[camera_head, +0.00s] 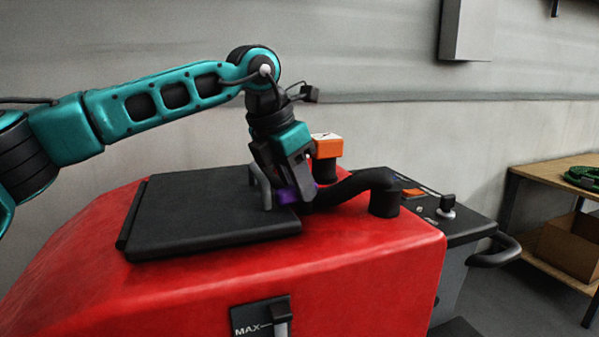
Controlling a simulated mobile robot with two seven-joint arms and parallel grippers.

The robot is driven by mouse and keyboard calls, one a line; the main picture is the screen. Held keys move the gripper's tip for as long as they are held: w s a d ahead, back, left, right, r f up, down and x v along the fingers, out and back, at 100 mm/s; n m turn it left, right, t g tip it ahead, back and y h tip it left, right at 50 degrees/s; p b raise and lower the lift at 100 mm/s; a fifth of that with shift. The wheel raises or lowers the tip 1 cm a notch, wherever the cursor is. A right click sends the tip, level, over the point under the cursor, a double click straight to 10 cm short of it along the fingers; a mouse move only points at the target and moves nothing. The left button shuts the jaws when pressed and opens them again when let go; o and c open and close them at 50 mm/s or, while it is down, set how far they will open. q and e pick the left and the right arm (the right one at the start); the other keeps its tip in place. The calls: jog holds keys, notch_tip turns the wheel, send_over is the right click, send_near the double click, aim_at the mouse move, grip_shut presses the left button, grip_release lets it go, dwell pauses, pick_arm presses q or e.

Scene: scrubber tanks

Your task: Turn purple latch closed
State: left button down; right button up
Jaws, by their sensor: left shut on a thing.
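The purple latch (286,196) is at the right edge of the black lid (205,222) on top of the red scrubber tank (345,265). Only a small part of the latch shows; the gripper covers the rest. My left gripper (280,190) points down at the latch and is shut on it. The lid lies flat on the tank. The exact angle of the latch is hard to tell. My right gripper does not show.
A black hose (355,188) curves beside the gripper on the right. An orange box-like part (327,146) stands just behind it. The black control panel (435,207) is further right. A wooden shelf (560,178) stands at the right edge, with floor between.

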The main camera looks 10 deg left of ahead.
pick_arm(q)
jog(key=shift+w+a+r+m+g+p, duration=0.15)
jog(key=shift+m+g+p, duration=0.25)
jog(key=shift+m+p, duration=0.5)
jog(key=shift+m+h+p, duration=0.3)
jog(key=shift+m, duration=0.4)
jog(key=c, duration=0.9)
grip_release()
jog(key=shift+a, duration=0.1)
jog(key=shift+c, duration=0.2)
jog(key=v, duration=1.2)
jog(key=shift+a+r, duration=0.2)
jog(key=shift+r, duration=0.1)
